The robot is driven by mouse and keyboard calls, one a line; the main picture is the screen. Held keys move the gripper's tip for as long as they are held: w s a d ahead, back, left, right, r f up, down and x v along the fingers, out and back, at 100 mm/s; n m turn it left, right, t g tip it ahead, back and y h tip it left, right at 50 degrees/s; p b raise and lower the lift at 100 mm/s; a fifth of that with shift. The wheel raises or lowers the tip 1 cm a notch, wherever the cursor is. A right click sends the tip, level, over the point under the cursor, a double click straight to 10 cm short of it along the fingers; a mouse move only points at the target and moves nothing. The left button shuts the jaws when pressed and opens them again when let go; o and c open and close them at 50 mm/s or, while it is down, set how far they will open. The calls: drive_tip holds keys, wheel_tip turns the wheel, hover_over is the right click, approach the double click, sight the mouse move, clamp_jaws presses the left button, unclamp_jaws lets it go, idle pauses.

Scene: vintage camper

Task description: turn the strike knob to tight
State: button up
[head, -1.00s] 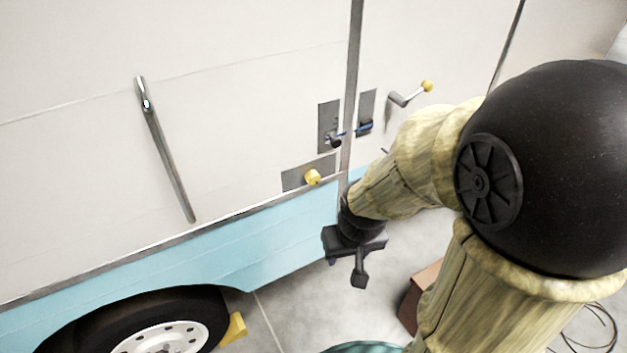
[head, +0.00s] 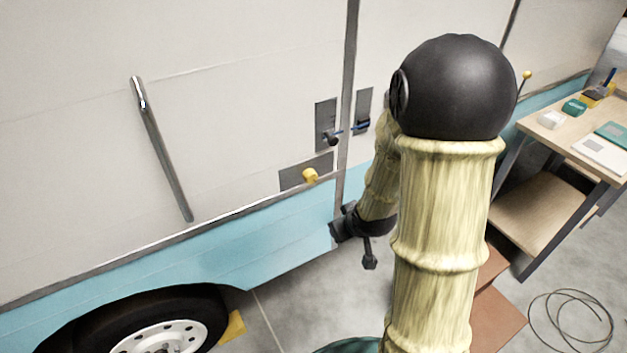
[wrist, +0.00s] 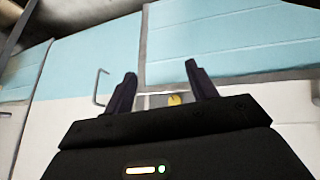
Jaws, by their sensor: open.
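The yellow strike knob (head: 310,175) sits on a grey plate (head: 292,177) low on the camper's cream side, just left of the dark vertical seam. In the wrist view the yellow knob (wrist: 174,100) shows beyond the fingers, between them and nearer the right one. My gripper (wrist: 160,80) is open and empty, with its two dark fingers spread. In the head view my gripper (head: 342,228) is below and right of the knob, apart from it, in front of the blue lower panel. The knob's setting marks are too small to read.
A long grab handle (head: 162,150) is at left. A wheel (head: 165,335) with a yellow chock (head: 233,326) is below. A workbench (head: 560,135) stands right, a cable coil (head: 570,320) on the floor.

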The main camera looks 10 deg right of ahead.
drive_tip(key=w+f+t+y, duration=0.1)
drive_tip(key=t, duration=0.2)
drive_tip(key=w+d+f+t+y, duration=0.1)
drive_tip(key=t+y, duration=0.1)
drive_tip(key=t, duration=0.2)
drive_tip(key=w+f+t+y, duration=0.1)
drive_tip(key=t+y, duration=0.1)
drive_tip(key=t, duration=0.1)
drive_tip(key=shift+d+n+t+p, duration=0.15)
drive_tip(key=shift+n+t+p, duration=0.15)
drive_tip(key=shift+n+p, duration=0.1)
drive_tip(key=shift+w+b, duration=0.2)
drive_tip(key=shift+b, duration=0.15)
drive_tip(key=b, duration=0.7)
approach(313, 180)
drive_tip(key=x, duration=0.9)
drive_tip(key=shift+w, duration=0.3)
